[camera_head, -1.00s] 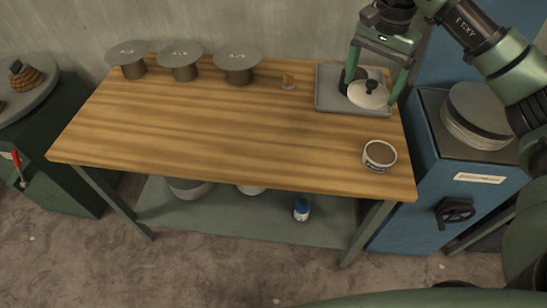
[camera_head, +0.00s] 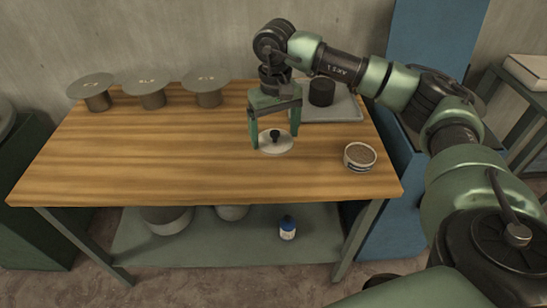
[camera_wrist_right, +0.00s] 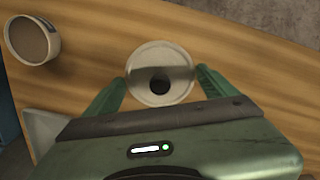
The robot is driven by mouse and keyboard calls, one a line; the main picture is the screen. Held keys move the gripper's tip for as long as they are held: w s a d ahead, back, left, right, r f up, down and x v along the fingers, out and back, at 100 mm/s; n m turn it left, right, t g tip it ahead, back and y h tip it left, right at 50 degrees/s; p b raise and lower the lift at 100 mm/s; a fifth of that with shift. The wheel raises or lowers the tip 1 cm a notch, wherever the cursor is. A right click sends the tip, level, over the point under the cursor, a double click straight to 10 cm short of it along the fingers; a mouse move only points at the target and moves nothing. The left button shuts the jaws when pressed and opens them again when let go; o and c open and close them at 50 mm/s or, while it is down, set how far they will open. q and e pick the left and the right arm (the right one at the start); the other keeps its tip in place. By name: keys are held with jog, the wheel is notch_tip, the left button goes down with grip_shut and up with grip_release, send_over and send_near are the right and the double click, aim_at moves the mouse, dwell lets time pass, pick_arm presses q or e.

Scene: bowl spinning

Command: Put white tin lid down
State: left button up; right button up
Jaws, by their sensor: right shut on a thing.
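The white tin lid (camera_head: 268,147) is a round white disc with a black knob on top. It is level, over the wooden table (camera_head: 150,150), to the left of the grey tray. My right gripper (camera_head: 274,138) points down with its green fingers on either side of the lid, shut on it. In the right wrist view the lid (camera_wrist_right: 160,55) lies between the fingertips (camera_wrist_right: 160,77). I cannot tell whether its underside touches the wood. My left gripper is not in view.
An open white tin (camera_head: 360,157) stands right of the lid near the front edge. The grey tray (camera_head: 345,110) holds a black cylinder (camera_head: 322,91). Several grey round stands (camera_head: 149,84) line the back left. The table's left and middle are clear.

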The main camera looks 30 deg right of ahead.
aim_at(275, 132)
notch_tip(275, 132, down, 5)
jog(key=shift+r, duration=0.1)
notch_tip(275, 132, down, 4)
jog(key=shift+f+p, duration=0.1)
jog(key=shift+p, duration=0.2)
jog(key=shift+f, duration=0.2)
jog(key=o, duration=1.1)
jog(key=shift+o, duration=0.2)
jog(key=shift+r, duration=0.6)
pick_arm(q)
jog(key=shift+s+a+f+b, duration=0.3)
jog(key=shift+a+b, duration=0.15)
jog(key=shift+b, duration=0.25)
pick_arm(e)
notch_tip(275, 132, up, 11)
jog(key=shift+r, duration=0.1)
